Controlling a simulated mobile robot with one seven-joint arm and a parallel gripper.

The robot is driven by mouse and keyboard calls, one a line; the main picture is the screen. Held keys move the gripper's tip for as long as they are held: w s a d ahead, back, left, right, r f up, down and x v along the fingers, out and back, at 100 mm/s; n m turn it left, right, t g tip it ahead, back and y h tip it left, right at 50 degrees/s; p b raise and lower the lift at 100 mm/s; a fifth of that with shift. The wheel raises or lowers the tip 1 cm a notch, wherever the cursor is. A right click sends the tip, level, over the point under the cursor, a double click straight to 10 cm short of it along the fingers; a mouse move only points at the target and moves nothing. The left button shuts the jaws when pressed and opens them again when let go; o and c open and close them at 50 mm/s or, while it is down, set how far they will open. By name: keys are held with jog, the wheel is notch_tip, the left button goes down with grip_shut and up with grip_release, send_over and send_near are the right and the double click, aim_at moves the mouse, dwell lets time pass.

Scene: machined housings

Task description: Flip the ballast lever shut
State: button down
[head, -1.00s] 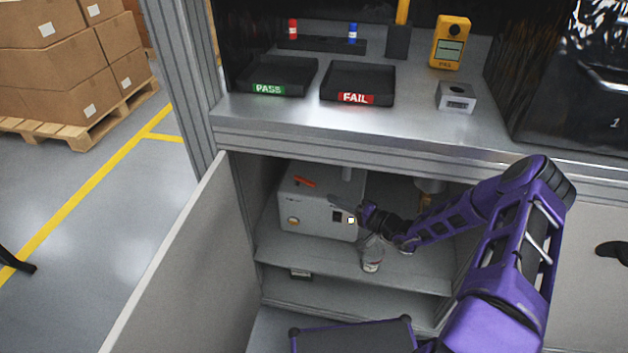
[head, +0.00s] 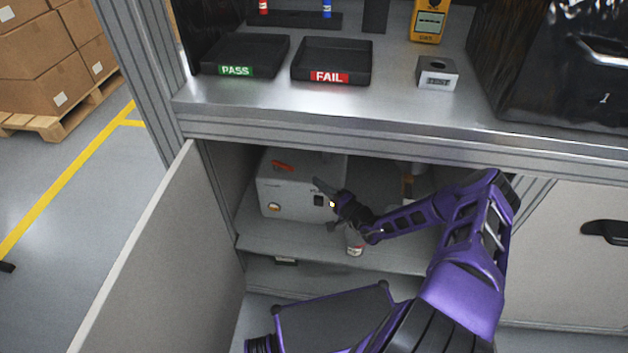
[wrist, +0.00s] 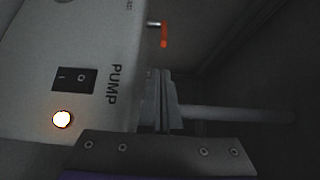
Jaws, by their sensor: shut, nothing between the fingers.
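The pump (head: 290,205) is a pale grey box inside the open lower cabinet. The orange lever (head: 283,166) lies on its upper part, near the top left; it also shows in the wrist view (wrist: 164,36), on a short metal stub. My gripper (head: 318,184) is at the upper right part of the box, apart from the lever. In the wrist view my gripper's fingers (wrist: 157,85) are shut and empty, beside the box edge and short of the lever. Whether they touch the box cannot be told.
A black switch (wrist: 75,78) and a lit lamp (wrist: 62,119) are on the box face. A pipe (wrist: 235,114) runs beside the fingers. A small bottle (head: 355,243) stands on the shelf (head: 300,246) below my wrist. The cabinet door (head: 150,250) hangs open at left.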

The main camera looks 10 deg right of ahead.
aim_at(302, 177)
jog(key=b+x, duration=0.1)
jog(key=x, duration=0.7)
jog(key=shift+w+a, duration=0.1)
jog(key=shift+w, duration=0.05)
